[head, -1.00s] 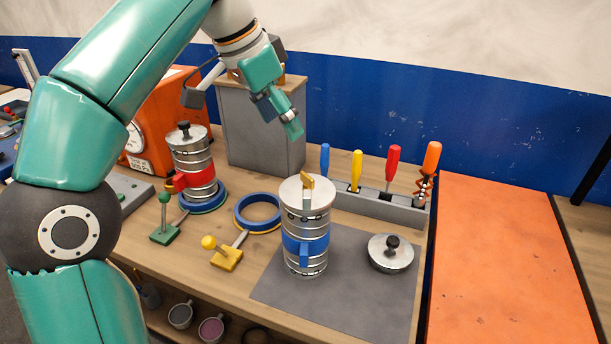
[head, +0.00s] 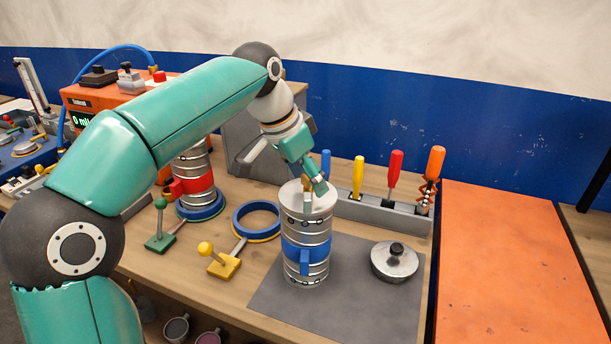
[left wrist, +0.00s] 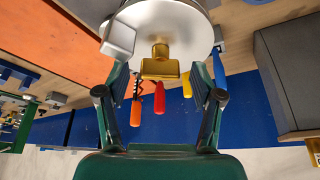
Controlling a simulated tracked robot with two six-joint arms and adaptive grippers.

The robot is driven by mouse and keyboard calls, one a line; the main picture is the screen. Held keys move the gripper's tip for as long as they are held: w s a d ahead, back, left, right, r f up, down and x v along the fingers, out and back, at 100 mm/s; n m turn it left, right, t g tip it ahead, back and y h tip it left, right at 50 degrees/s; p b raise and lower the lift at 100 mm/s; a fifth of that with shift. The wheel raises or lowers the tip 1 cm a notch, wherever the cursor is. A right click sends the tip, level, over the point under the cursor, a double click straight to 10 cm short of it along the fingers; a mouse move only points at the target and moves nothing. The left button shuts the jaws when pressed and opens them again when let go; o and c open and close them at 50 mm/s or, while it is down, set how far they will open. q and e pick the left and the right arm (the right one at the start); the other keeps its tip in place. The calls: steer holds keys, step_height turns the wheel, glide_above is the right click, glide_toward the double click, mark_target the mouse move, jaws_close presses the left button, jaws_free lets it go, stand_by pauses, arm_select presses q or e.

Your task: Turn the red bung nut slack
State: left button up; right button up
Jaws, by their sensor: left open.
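A spiral duct with a red band (head: 193,183) stands in a blue ring at the left; its top is hidden behind my left arm. I cannot make out a red nut on it. A second duct with a blue band (head: 306,250) stands upright at the grey mat's left edge. A brass nut (head: 306,183) rises from its pale lid and also shows in the left wrist view (left wrist: 160,65). My left gripper (head: 312,185) is open and points down at this lid. In the wrist view its fingers lie on either side of the brass nut, seemingly apart from it.
A rack (head: 375,213) with several coloured tools stands behind the mat. A metal lid with a black knob (head: 395,260) lies on the mat. An empty blue ring (head: 257,220) with a yellow-knobbed clamp (head: 222,262) lies at the left. A grey box stands behind.

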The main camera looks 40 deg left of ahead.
arm_select(q)
steer(key=c, duration=1.2)
steer(key=shift+o, duration=0.2)
steer(key=shift+n+y+p, duration=0.3)
steer(key=shift+n+y, duration=0.1)
steer(key=shift+n, duration=0.6)
steer(key=o, duration=1.2)
steer(key=shift+c, duration=0.2)
steer(key=v, duration=1.2)
steer(key=shift+s+f, duration=0.1)
